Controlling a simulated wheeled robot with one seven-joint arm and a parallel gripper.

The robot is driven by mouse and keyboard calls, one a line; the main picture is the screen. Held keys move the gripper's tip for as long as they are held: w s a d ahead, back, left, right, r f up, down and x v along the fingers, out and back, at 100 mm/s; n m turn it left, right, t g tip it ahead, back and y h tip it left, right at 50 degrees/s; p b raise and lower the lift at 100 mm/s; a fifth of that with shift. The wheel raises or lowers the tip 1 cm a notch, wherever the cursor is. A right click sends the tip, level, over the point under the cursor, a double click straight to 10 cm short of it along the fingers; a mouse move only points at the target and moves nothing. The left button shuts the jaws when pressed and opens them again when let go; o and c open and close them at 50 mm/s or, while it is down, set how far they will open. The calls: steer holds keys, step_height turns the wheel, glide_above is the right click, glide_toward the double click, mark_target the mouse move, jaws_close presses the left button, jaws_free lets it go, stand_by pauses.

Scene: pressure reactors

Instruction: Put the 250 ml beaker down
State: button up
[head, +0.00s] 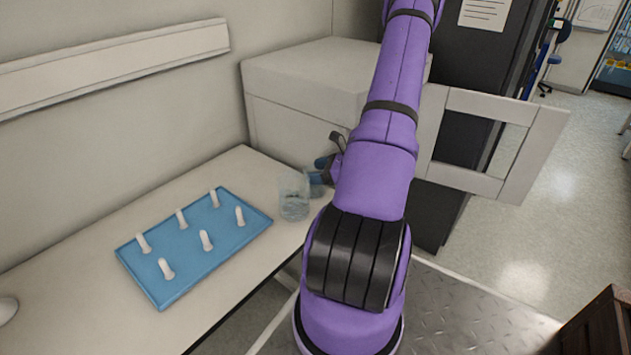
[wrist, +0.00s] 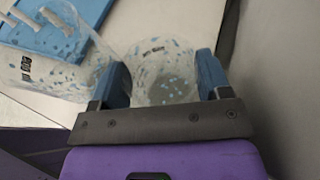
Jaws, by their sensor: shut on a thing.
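My gripper (wrist: 162,75) is shut on a clear glass beaker (wrist: 165,88), which sits between the two blue fingers in the wrist view. Its small dark label is too blurred to read, and I take it as the 250 ml beaker. In the head view, the blue fingers of my gripper (head: 318,177) show just left of my purple arm, over the bench's right end. My arm hides most of the gripper there, and I cannot make out the held beaker. I cannot tell whether its base touches the bench.
A larger clear beaker (wrist: 50,62) stands close left of the gripper; it also shows in the head view (head: 293,197). A blue tray (head: 160,283) with several white pegs lies on the white bench (head: 75,245). A grey-white box (head: 300,80) stands behind.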

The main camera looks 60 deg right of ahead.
steer(key=shift+r, duration=0.1)
steer(key=shift+r, duration=0.8)
steer(key=s+d+r, duration=0.1)
steer(key=s+d, duration=0.1)
steer(key=s, duration=0.6)
steer(key=s+d, duration=0.3)
steer(key=s, duration=0.6)
steer(key=shift+s+r, duration=0.15)
steer(key=shift+r, duration=0.25)
